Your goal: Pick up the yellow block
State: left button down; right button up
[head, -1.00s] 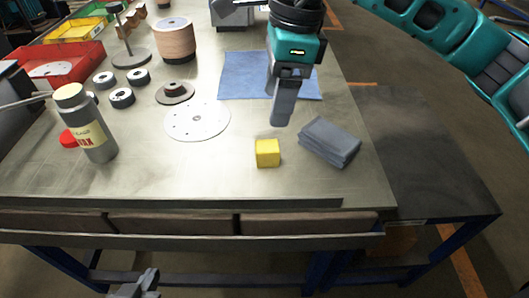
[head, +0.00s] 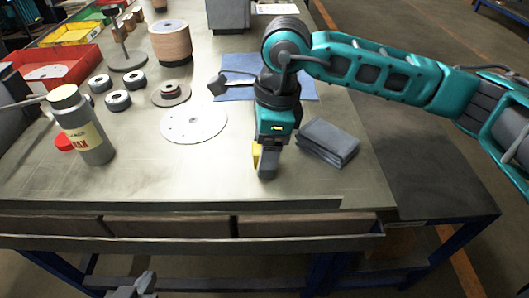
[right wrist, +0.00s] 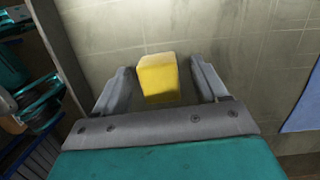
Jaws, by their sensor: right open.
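The yellow block (head: 256,156) stands on the workbench, mostly hidden behind my right gripper (head: 265,170) in the head view. In the right wrist view the block (right wrist: 158,79) shows between the two open fingers, with a gap on each side. My right gripper points down at the block and holds nothing. My left gripper (head: 134,288) is low at the bottom edge of the head view, below the bench front and far from the block. Whether its jaws are apart is unclear.
A folded grey cloth (head: 328,140) lies just right of my right gripper. A white disc (head: 193,124) lies to its left, and a blue cloth (head: 238,68) behind. A grey bottle (head: 86,130) stands at left. The bench front near the block is clear.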

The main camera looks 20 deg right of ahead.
jog(key=c, duration=0.6)
pick_arm(q)
jog(key=shift+s+d+f, duration=0.1)
jog(key=shift+s+f, duration=0.05)
jog(key=shift+s, duration=0.15)
pick_arm(e)
jog(key=c, duration=0.4)
jog(key=shift+r, duration=0.1)
jog(key=shift+c, duration=0.2)
pick_arm(q)
jog(key=shift+a+r+p, duration=0.45)
jog(key=shift+a+p, duration=0.1)
jog(key=shift+p, duration=0.55)
pick_arm(e)
notch_tip(320, 180, up, 20)
pick_arm(q)
jog(key=shift+s, duration=0.1)
pick_arm(e)
jog(key=o, duration=0.4)
pick_arm(q)
jog(key=shift+d, duration=0.1)
pick_arm(e)
jog(key=c, duration=0.3)
